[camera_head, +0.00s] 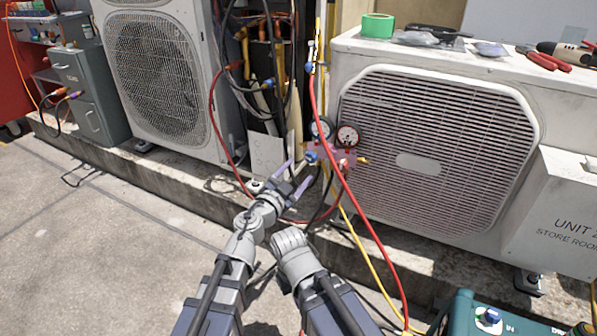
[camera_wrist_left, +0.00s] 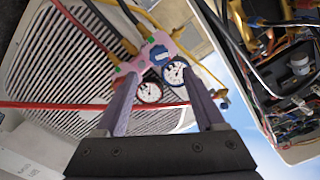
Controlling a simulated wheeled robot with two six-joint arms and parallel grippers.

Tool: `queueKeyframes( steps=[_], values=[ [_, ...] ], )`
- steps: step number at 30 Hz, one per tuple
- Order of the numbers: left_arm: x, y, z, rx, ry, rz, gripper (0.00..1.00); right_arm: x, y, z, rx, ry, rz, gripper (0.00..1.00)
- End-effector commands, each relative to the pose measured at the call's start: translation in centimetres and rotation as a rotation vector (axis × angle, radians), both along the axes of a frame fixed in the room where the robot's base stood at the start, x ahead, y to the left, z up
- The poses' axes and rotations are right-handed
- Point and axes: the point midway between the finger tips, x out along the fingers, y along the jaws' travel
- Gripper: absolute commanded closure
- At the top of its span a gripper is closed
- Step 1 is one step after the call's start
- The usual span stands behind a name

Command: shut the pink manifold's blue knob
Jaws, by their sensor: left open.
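The pink manifold (camera_head: 325,152) hangs in front of the right condenser's grille, with two round gauges above it. Its blue knob (camera_head: 311,157) is on the left end. In the left wrist view, the manifold (camera_wrist_left: 133,66) shows beyond my fingers, with the blue knob (camera_wrist_left: 158,54) near its middle. My left gripper (camera_head: 294,175) is open and empty, just left of and below the knob. In the left wrist view, its two fingers (camera_wrist_left: 160,75) are apart, with the gauges visible between them. I cannot tell whether they touch anything.
A red hose (camera_head: 321,110) and a yellow hose (camera_head: 368,255) run past the manifold. The white condenser (camera_head: 545,95) stands right, with pliers and green tape on top. Another condenser (camera_head: 190,25) stands left. A teal case (camera_head: 470,312) sits lower right. Open concrete lies left.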

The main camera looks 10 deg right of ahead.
Motion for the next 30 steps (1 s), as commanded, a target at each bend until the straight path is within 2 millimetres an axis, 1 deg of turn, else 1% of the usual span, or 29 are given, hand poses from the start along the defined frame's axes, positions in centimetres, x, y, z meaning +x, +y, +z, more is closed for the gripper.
queueKeyframes(
  steps=[4,8,12,17,24,30],
  values=[
    [0.1,0.1,0.2,-0.028,0.010,0.004,0.29,0.0,0.0,0.0,0.000,0.000,0.000,1.00],
    [0.5,0.6,1.0,-0.186,0.065,0.032,0.29,0.0,0.0,0.0,0.000,0.000,0.000,1.00],
    [1.4,1.8,2.1,-0.478,0.177,0.078,0.29,0.0,0.0,0.0,0.000,0.000,0.000,1.00],
    [2.3,3.4,2.5,-0.824,0.327,0.129,0.29,0.0,0.0,0.0,0.000,0.000,0.000,1.00],
    [3.4,5.2,1.5,-1.329,0.581,0.188,0.29,0.0,0.0,0.0,0.000,0.000,0.000,1.00],
    [3.8,5.4,-0.2,-1.738,0.824,0.218,0.29,0.0,0.0,0.0,0.000,0.000,0.000,1.00]
  ],
)
